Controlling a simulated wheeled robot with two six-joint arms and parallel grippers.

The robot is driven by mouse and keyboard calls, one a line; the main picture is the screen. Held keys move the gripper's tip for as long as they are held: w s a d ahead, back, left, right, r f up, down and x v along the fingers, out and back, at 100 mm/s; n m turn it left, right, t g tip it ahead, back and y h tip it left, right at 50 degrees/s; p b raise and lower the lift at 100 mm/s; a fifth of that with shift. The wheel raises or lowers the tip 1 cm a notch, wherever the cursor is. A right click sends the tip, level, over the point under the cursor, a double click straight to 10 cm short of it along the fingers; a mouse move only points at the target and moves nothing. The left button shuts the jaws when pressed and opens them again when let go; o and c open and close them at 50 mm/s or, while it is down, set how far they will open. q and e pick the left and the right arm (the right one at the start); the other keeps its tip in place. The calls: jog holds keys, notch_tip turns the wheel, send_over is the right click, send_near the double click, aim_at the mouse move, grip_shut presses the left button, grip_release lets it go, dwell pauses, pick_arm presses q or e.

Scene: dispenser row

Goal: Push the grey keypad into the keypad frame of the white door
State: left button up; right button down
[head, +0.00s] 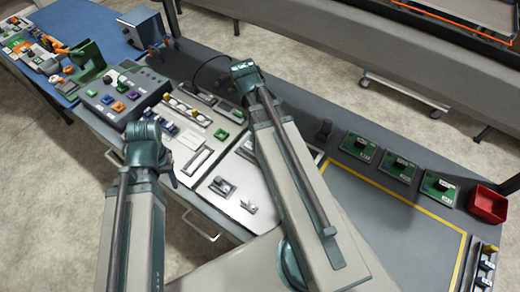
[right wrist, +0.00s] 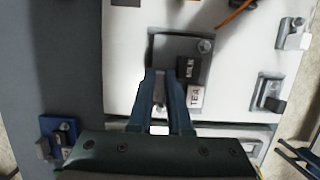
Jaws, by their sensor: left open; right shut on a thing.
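In the right wrist view, the grey keypad (right wrist: 172,45) is a dark grey plate with a black MILK button, a white TEA button and a round knob. It lies over the white door panel (right wrist: 125,50). My right gripper (right wrist: 165,76) is shut on the keypad's lower edge. The keypad frame is not clearly visible, and I cannot tell whether the keypad is inside it. In the head view, my right gripper (head: 241,75) is over the far end of the white panels, its fingertips hard to see. My left gripper (head: 166,168) is open and empty beside the near white panels.
White panels with small fittings (head: 222,186) lie under my right arm. A grey button box (head: 122,92) stands left of them. Green boards (head: 398,168) and a red bin (head: 487,204) are at the right. A dark cable (head: 204,66) curves by my right gripper. The yellow-outlined area is clear.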

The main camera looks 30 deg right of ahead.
jog(key=shift+f, duration=0.1)
jog(key=shift+f+b, duration=0.45)
jog(key=shift+b, duration=0.15)
jog(key=shift+f+b, duration=0.3)
jog(key=c, duration=0.8)
grip_release()
jog(key=shift+o, duration=0.3)
jog(key=shift+o, duration=0.8)
jog(key=shift+r, duration=0.15)
